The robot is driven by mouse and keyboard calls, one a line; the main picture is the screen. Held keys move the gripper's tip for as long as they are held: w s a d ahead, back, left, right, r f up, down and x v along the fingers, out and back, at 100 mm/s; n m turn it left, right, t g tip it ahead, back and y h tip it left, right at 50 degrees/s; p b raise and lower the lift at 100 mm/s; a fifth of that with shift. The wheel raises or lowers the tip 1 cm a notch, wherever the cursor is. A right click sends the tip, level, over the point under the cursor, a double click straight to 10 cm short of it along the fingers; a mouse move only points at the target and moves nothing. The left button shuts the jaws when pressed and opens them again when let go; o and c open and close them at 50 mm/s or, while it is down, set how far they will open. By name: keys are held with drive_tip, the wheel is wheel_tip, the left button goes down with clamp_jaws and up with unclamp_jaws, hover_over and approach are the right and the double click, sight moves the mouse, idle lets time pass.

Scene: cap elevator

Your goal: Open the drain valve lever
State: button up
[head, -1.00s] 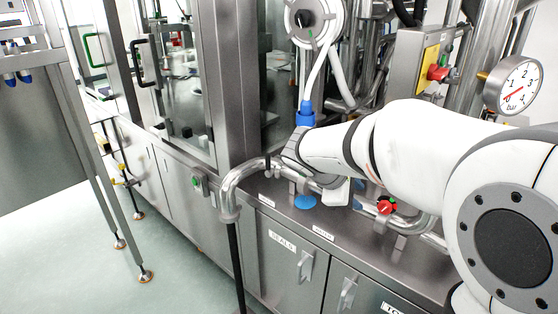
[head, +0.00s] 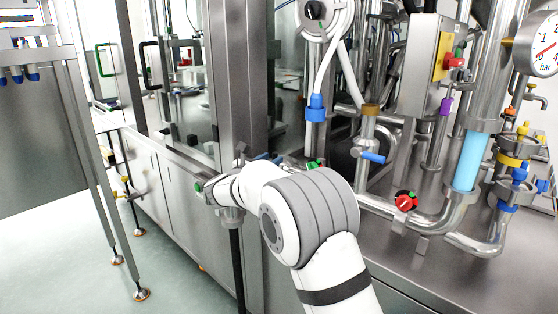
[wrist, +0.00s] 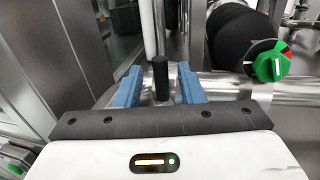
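A black upright handle (wrist: 161,85), which looks like the drain valve lever, stands on a shiny steel pipe in the wrist view. My gripper (wrist: 158,70) has its two blue fingers on either side of the handle. Gaps show between the handle and both fingers, so the gripper is open around it and not clamped. In the head view, my gripper (head: 262,158) is at the bent pipe by the cabinet corner, mostly hidden behind my own wrist. The handle's lower end and valve body cannot be made out clearly.
A green round knob (wrist: 272,64) is right of my gripper. A red knob (head: 405,201) sits on the pipe along the counter. A blue-handled valve (head: 372,157) and a pale blue pipe section (head: 469,160) stand farther right. Open floor (head: 70,270) lies at left.

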sight(274, 157)
drive_tip(key=shift+x, duration=1.5)
drive_tip(key=shift+c, duration=0.3)
clamp_jaws()
